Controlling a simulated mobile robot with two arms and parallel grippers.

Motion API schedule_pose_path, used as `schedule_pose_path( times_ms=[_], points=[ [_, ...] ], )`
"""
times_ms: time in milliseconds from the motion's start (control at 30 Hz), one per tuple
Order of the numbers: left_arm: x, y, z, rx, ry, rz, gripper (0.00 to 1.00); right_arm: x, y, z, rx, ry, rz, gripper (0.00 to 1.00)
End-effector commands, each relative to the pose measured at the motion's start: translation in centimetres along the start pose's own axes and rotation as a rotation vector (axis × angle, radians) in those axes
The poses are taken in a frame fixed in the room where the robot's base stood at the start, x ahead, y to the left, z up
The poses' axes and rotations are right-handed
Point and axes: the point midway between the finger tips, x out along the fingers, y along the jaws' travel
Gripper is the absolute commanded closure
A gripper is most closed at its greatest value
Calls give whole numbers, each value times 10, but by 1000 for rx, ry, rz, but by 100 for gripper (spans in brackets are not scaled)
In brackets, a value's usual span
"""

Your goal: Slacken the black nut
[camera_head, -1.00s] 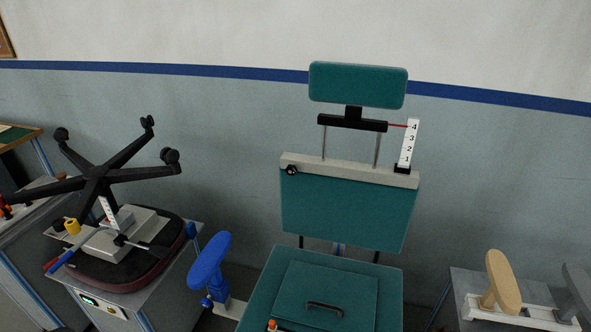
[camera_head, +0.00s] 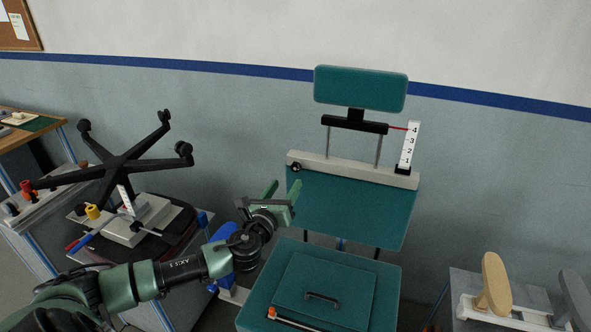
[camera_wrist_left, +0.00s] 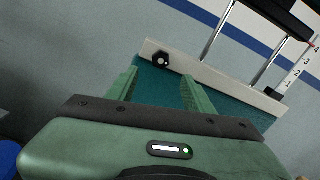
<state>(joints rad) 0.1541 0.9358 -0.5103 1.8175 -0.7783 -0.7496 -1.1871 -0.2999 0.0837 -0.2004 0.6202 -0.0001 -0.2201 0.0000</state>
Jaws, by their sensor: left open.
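The black nut (camera_head: 296,167) sits on the left end of the pale crossbar (camera_head: 340,168) at the top of the teal backrest. It also shows in the left wrist view (camera_wrist_left: 161,60), dark and knob-like with a bright centre, just beyond my fingers. My left gripper (camera_head: 283,188) is open and empty, below and a little left of the nut in the head view. In the left wrist view its two green fingers (camera_wrist_left: 158,90) point toward the crossbar, apart from the nut. My right gripper is not in view.
The teal headrest (camera_head: 360,89) stands on two rods above the crossbar, beside a white numbered scale (camera_head: 410,146). The teal seat (camera_head: 385,290) is below. An upturned black chair base (camera_head: 120,165) is at left. A tan armrest (camera_head: 495,280) is at right.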

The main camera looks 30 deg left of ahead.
Motion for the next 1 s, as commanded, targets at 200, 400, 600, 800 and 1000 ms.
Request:
schedule_pose_path(
  times_ms=[200,400,600,800,1000],
  points=[
    [20,-1,9,55,-15,-13,48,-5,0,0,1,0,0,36],
    [52,-1,10,52,-15,-12,48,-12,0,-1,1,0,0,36],
    [74,-1,8,51,-13,-12,48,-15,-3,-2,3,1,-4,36],
    [81,-1,7,50,-11,-12,48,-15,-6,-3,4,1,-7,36],
    [81,-1,7,50,-11,-12,48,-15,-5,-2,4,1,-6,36]
  ],
)
